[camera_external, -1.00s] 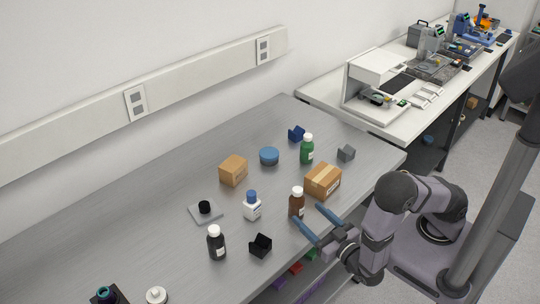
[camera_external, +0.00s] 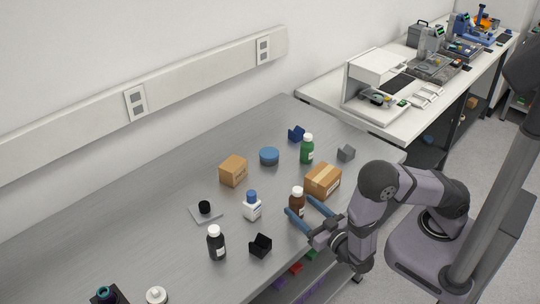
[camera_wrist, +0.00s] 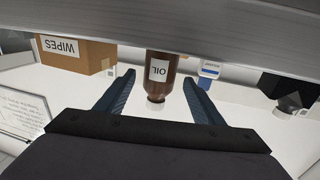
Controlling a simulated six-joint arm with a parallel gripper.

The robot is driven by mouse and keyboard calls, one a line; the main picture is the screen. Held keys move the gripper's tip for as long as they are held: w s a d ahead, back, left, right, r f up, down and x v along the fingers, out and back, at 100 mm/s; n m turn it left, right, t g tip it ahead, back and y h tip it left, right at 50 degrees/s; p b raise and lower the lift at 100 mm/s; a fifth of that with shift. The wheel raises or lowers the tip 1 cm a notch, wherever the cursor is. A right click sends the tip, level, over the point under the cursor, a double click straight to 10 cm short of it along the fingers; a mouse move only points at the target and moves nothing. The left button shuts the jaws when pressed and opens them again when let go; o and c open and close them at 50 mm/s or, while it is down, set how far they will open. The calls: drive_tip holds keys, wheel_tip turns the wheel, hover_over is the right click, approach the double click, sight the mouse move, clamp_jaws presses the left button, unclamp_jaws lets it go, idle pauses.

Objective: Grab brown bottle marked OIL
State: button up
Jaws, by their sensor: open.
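The brown bottle (camera_external: 297,203) with a white cap stands upright on the grey table. In the wrist view the bottle (camera_wrist: 163,72) appears upside down, its white label reading OIL. My gripper (camera_external: 298,206) is open, with one blue finger on each side of the bottle in the outside view. In the wrist view the open fingers of my gripper (camera_wrist: 158,80) have the bottle between them, with a gap on both sides. I cannot tell how far the bottle lies between the fingertips in depth.
A cardboard box (camera_external: 323,181), labelled WIPES in the wrist view (camera_wrist: 78,52), stands close behind the bottle. A white bottle with a blue cap (camera_external: 252,206) and a black open holder (camera_external: 261,245) stand to the left. A green bottle (camera_external: 307,149) stands farther back.

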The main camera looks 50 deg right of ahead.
sight(302, 206)
drive_tip(key=shift+w+d+p, duration=0.2)
drive_tip(key=shift+w+p, duration=0.1)
drive_tip(key=shift+w, duration=0.55)
drive_tip(key=shift+w+d+p, duration=0.15)
drive_tip(key=shift+w+p, duration=0.15)
drive_tip(key=shift+w, duration=0.55)
drive_tip(key=c, duration=1.2)
drive_tip(key=shift+c, duration=0.2)
drive_tip(key=shift+r, duration=0.15)
drive_tip(key=shift+r+b, duration=0.5)
drive_tip(key=shift+r, duration=4.4)
